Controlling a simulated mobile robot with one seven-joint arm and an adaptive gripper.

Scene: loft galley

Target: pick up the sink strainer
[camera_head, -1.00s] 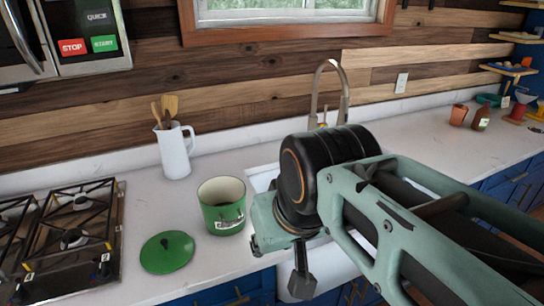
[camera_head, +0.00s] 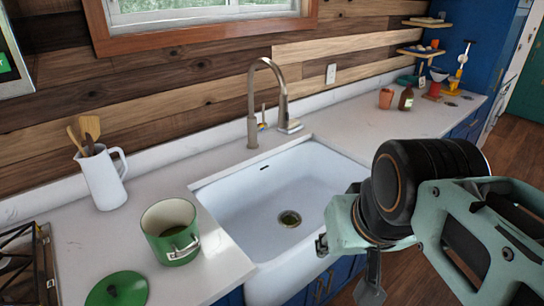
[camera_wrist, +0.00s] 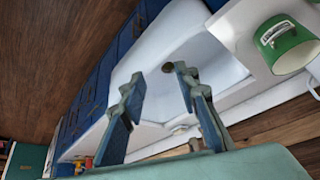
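The sink strainer (camera_head: 290,219) is a small round metal piece at the drain in the floor of the white sink (camera_head: 243,203). In the wrist view a small dark round spot at the drain (camera_wrist: 168,67) shows just beyond the fingers; I cannot make out the strainer's detail there. My gripper (camera_head: 345,268) is in front of the sink's right side, apart from the strainer. In the wrist view my gripper (camera_wrist: 155,92) has its two fingers spread with nothing between them.
A faucet (camera_head: 284,100) rises behind the sink. A green pot (camera_head: 170,244), its green lid (camera_head: 118,290) and a white pitcher (camera_head: 103,180) with wooden utensils stand to the left. A brown bottle (camera_head: 406,98) and an orange cup (camera_head: 386,98) stand on the right counter.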

